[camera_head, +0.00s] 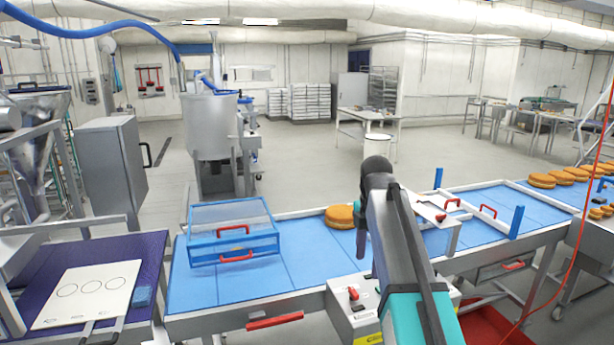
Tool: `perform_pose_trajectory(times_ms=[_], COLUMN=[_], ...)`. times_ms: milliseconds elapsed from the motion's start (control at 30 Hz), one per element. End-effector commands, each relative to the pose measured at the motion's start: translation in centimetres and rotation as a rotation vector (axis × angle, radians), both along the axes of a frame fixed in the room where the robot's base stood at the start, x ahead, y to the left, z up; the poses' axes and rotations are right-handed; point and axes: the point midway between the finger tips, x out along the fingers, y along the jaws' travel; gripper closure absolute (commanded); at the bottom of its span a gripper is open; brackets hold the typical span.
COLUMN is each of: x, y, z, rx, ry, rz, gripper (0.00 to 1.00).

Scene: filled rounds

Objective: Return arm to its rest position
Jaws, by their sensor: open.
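My arm rises from the bottom of the view, with a teal and grey link and a dark joint at its top. A short grey part of my arm hangs down beside the link, over the blue conveyor (200,285). The jaws of my gripper cannot be made out; they seem hidden behind my arm. Nothing held shows.
A blue guard box (235,235) with red handles stands on the conveyor's left part. Golden rounds (339,222) lie beside it. More rounds (541,180) lie far right. A white board (85,295) with circles lies lower left. A red cable (573,240) hangs at right.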

Motion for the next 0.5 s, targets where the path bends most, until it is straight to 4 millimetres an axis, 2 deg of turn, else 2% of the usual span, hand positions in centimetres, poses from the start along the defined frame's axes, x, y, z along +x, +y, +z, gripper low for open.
perform_pose_trajectory(times_ms=[33, 367, 500], x=[0.0, 0.0, -0.3], y=[0.1, 0.3, 0.2], z=[-0.9, -5.2, -8.0], rx=[0.000, -0.001, -0.001], ry=[0.009, 0.060, 0.094], rz=[0.002, 0.003, 0.003], gripper=[0.41, 0.41, 0.41])
